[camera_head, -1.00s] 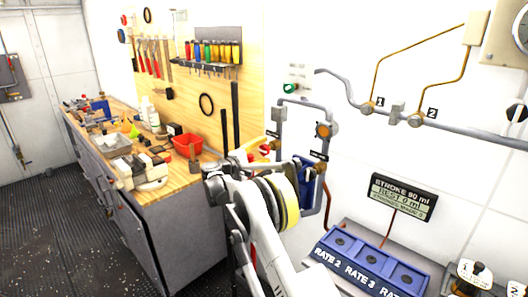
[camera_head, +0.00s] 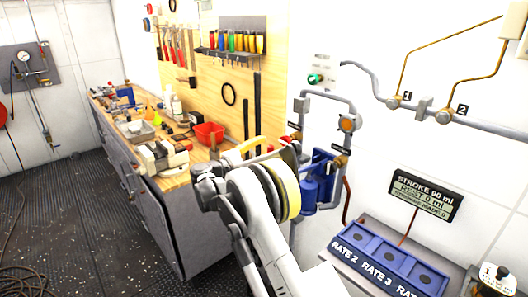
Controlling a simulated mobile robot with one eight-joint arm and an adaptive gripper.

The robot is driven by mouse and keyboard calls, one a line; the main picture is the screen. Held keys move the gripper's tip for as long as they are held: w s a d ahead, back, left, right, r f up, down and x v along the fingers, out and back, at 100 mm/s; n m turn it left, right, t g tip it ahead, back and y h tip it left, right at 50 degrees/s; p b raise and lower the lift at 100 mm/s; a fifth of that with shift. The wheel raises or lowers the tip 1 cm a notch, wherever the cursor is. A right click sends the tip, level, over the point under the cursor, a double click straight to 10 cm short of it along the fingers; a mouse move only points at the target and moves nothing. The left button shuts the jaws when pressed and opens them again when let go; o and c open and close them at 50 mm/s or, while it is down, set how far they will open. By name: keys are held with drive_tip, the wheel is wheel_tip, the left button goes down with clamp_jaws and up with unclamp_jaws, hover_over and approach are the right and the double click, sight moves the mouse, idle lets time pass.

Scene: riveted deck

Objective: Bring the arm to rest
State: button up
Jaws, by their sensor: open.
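My arm (camera_head: 270,235) rises from the bottom of the head view. It bends at a grey joint (camera_head: 208,187) beside a yellow-ringed section (camera_head: 287,190). My gripper cannot be made out; the arm's far end is hidden or out of the picture. No held object shows. The arm stands in front of the right end of the workbench and a blue pump-like unit (camera_head: 315,183) on the wall pipes. I cannot tell whether it touches either.
The workbench (camera_head: 190,225) carries a red bin (camera_head: 209,133), a grey tray and tools. A blue rack (camera_head: 372,262) labelled RATE stands at lower right, below a STROKE display (camera_head: 425,195). A hose (camera_head: 22,235) lies at far left. Dark floor (camera_head: 95,225) is open left of the bench.

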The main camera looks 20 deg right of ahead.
drive_tip(key=s+a+r+m+y, duration=0.1)
drive_tip(key=s+r+y, duration=0.3)
drive_tip(key=s, duration=0.6)
drive_tip(key=s+r+m+y, duration=0.1)
drive_tip(key=s+r+y, duration=0.35)
drive_tip(key=s, duration=0.55)
drive_tip(key=s+a+f+m+y, duration=0.1)
drive_tip(key=s+a, duration=0.3)
drive_tip(key=s, duration=0.4)
drive_tip(key=s+a+f+m+y, duration=0.1)
drive_tip(key=s+a+f+y, duration=0.3)
drive_tip(key=s, duration=0.5)
drive_tip(key=s+a+f+m+y, duration=0.2)
drive_tip(key=s+a+f+y, duration=0.1)
drive_tip(key=s, duration=0.6)
drive_tip(key=shift+a+f+t, duration=0.2)
drive_tip(key=shift+a+t, duration=0.2)
drive_tip(key=shift+a, duration=0.35)
drive_tip(key=shift+y, duration=0.25)
